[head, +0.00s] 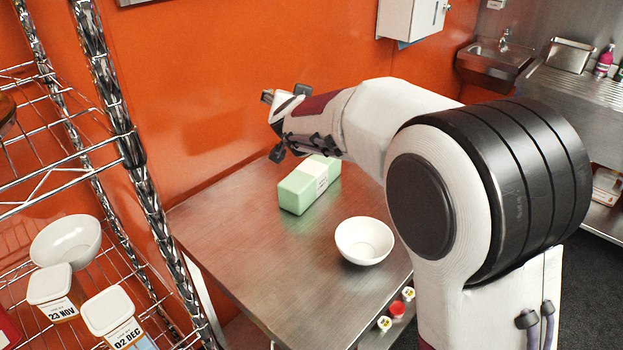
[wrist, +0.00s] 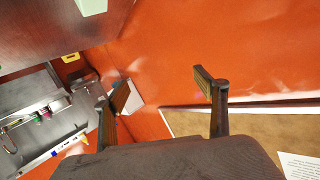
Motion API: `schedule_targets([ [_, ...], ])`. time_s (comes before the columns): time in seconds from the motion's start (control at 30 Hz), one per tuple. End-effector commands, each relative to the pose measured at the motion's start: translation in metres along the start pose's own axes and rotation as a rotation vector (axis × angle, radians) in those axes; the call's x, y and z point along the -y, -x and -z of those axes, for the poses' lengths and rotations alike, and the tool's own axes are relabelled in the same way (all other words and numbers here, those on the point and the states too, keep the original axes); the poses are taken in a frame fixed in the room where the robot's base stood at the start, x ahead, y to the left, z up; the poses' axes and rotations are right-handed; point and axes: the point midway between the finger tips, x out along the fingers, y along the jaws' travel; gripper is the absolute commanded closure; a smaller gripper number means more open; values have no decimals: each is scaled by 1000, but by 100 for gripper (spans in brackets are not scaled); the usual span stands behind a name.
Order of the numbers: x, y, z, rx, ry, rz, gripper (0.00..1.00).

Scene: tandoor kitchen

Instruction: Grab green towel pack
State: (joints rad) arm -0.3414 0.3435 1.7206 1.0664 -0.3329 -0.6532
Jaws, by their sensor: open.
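The green towel pack (head: 296,190) lies on the steel table (head: 235,245). It is a pale green block with a white label band, and its far end is partly hidden behind my arm. In the wrist view a corner of the pack (wrist: 92,6) shows at the top edge. My gripper (head: 274,124) is above and beyond the pack, near the orange wall, and does not touch it. In the wrist view my gripper (wrist: 165,90) has its two fingers wide apart with nothing between them.
A white bowl (head: 364,241) stands on the table, right of the pack. A wire shelf (head: 60,170) with a bowl and dated tubs stands at the left. The orange wall (head: 200,90) bounds the table's back. A white dispenser (head: 411,18) hangs on it. The table's left part is clear.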

Motion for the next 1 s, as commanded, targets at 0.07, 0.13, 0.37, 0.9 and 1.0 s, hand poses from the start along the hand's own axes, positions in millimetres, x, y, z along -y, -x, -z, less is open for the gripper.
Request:
schedule_targets([
  [0.07, 0, -16, -10, -11, -3, -34, 28],
  [0.13, -2, -28, -17, -23, -8, -67, 28],
  [0.37, -10, -62, -48, -49, -14, -186, 28],
  [0.9, -45, -104, -161, -35, 29, -514, 28],
  [1.0, -50, -105, -179, -27, 41, -564, 28],
])
